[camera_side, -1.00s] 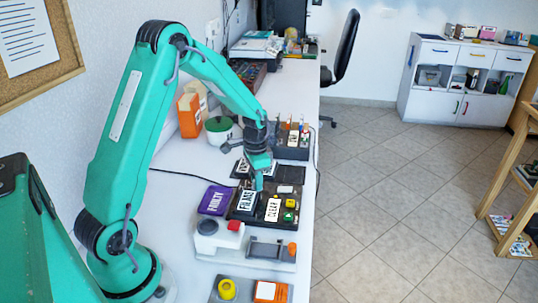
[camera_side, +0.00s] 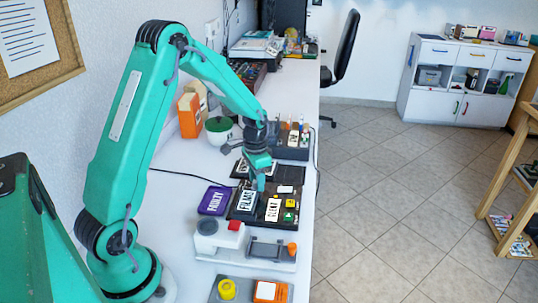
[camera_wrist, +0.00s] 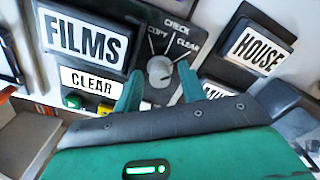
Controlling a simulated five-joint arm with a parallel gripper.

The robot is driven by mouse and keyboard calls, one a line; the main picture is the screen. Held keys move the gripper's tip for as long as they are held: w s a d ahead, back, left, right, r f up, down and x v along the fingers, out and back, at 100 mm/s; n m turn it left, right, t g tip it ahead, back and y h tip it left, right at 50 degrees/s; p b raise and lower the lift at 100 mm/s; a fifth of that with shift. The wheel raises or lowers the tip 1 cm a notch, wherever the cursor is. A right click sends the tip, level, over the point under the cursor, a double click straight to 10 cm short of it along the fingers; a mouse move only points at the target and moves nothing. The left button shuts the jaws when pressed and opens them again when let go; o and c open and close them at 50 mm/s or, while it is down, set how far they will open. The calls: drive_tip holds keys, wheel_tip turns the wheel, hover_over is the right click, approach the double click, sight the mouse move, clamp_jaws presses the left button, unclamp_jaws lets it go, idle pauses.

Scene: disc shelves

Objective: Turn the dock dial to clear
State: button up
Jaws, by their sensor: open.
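The dock dial (camera_wrist: 160,72) is a round light-grey knob on a dark panel in the wrist view. The words COPY, CHECK and CLEAR are printed around its far side, with CLEAR at the upper right. Which word its mark points to is too blurred to tell. My gripper (camera_wrist: 160,76) is open, with one teal finger on the left of the knob and one on the right. I cannot tell whether the fingers touch it. In the side view my gripper (camera_side: 260,184) points down at the dark dock, and hides the dial.
A FILMS case (camera_wrist: 84,38) and a CLEAR label (camera_wrist: 90,81) lie left of the dial; a HOUSE case (camera_wrist: 259,48) lies right. In the side view, a purple case (camera_side: 214,200) and a white device with a red button (camera_side: 235,226) stand close by.

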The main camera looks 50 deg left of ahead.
drive_tip(key=n, duration=0.4)
drive_tip(key=shift+n, duration=0.4)
drive_tip(key=n, duration=1.2)
drive_tip(key=shift+r, duration=0.35)
wheel_tip(320, 180, up, 7)
drive_tip(key=shift+r, duration=0.1)
drive_tip(key=s+d+r+m+t, duration=0.5)
drive_tip(key=s+d+r+m, duration=0.8)
drive_tip(key=s, duration=0.3)
drive_tip(key=shift+s+d+r, duration=0.15)
drive_tip(key=shift+s+r, duration=0.05)
drive_tip(key=shift+r, duration=0.35)
idle(1.0)
